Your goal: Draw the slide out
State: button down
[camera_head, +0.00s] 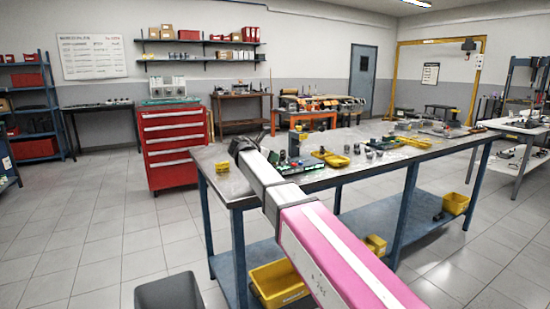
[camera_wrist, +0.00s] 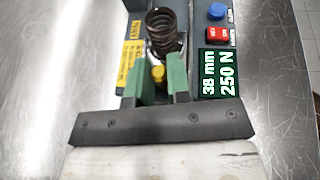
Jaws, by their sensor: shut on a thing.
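A spring tester with a green base (camera_head: 288,165) sits on the metal workbench in the head view. In the wrist view, its coil spring (camera_wrist: 166,32) stands just beyond my gripper (camera_wrist: 161,76). A small yellow knob (camera_wrist: 158,74) shows between the two green fingers, which are shut on it. The knob appears to belong to the tester's slide; the rest of the slide is hidden by the fingers. The tester's display (camera_wrist: 219,74) reads 38 mm and 250 N. In the head view, my arm partly covers the bench, and my gripper's fingertips cannot be made out.
A red switch (camera_wrist: 218,34) and a blue button (camera_wrist: 217,11) are right of the spring. The workbench (camera_head: 340,168) also holds a small yellow box (camera_head: 222,167), yellow trays (camera_head: 335,158) and engine parts. Bare bench top lies on both sides of the tester.

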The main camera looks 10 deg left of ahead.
jog(key=c, duration=1.1)
grip_release()
jog(key=shift+s+a, duration=0.15)
jog(key=shift+a, duration=0.05)
jog(key=v, duration=1)
jog(key=shift+s+a+r, duration=0.1)
jog(key=shift+s+a, duration=0.2)
